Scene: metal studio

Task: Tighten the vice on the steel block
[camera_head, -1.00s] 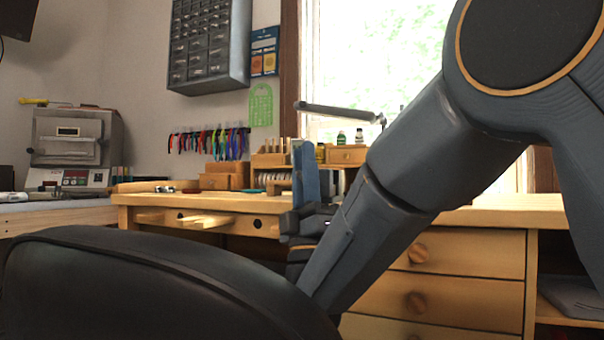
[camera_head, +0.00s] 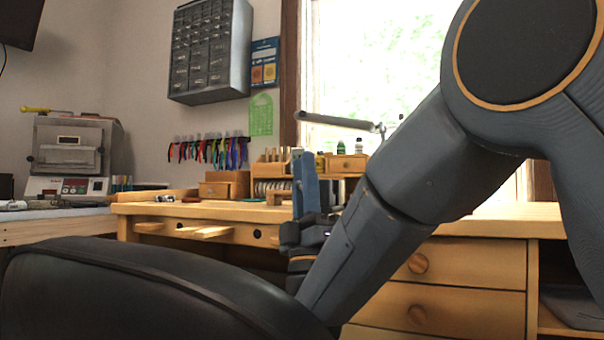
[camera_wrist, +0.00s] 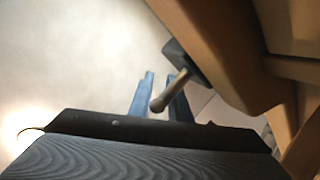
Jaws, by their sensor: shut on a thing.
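My gripper shows in the head view as blue fingers (camera_head: 306,182) pointing up in front of the workbench edge. In the wrist view its two blue fingers (camera_wrist: 158,96) stand on either side of a pale rod with a rounded end, the vice handle (camera_wrist: 160,103), and are shut on it. The handle runs up to a dark part of the vice (camera_wrist: 182,58) beside the wooden bench. The steel block and the vice jaws cannot be made out in either view.
The wooden workbench (camera_head: 470,222) has drawers below and a pull-out board (camera_head: 203,232) at its front. Small wooden drawers and tools stand along its back. A small furnace (camera_head: 68,158) sits on the left counter. A dark rounded shape fills the lower left.

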